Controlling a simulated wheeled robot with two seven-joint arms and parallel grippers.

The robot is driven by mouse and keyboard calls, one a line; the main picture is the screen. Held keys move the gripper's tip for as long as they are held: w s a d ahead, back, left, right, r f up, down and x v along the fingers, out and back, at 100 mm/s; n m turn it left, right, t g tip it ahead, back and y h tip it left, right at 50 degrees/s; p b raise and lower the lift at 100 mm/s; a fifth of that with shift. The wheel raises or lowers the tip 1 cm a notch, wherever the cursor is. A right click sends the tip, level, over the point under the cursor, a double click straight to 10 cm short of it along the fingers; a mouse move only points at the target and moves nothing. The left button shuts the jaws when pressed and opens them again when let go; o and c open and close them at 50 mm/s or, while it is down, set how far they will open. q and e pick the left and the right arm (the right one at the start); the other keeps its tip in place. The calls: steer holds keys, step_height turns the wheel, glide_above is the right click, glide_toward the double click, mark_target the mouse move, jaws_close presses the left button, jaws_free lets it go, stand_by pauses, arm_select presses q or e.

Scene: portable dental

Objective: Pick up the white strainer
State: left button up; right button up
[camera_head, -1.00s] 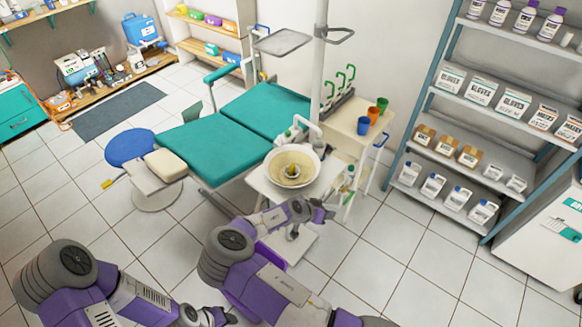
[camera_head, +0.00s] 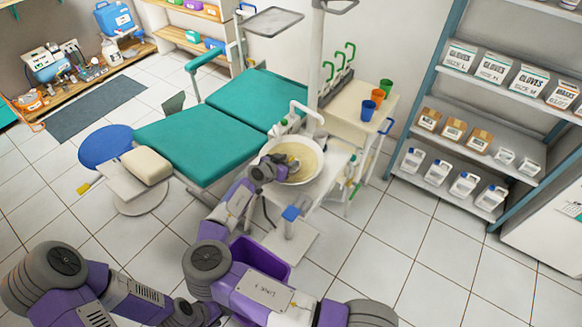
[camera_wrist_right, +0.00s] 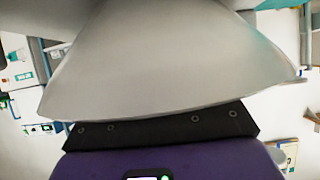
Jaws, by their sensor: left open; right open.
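The round white basin (camera_head: 291,178) stands beside the green dental chair. Its inside looks beige. A small pale piece sits in its middle, mostly hidden behind my right gripper; I cannot tell if it is the white strainer. My right gripper (camera_head: 286,164) is open over the left part of the basin. In the right wrist view, a large smooth white curved surface (camera_wrist_right: 170,70), probably the basin, fills the picture close to my gripper; no strainer can be made out there. My left gripper (camera_head: 208,312) is open, low at the bottom edge and partly hidden by my own arm.
A white tap (camera_head: 305,112) arches behind the basin. A cream cart (camera_head: 350,112) with coloured cups stands to the right. The green chair (camera_head: 190,150) lies to the left. A purple bin (camera_head: 262,258) is below. Shelves stand at right; the floor between is clear.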

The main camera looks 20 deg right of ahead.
mark_target(289, 161)
steer(key=shift+x, duration=1.55)
jaws_close()
steer(key=shift+r, duration=0.1)
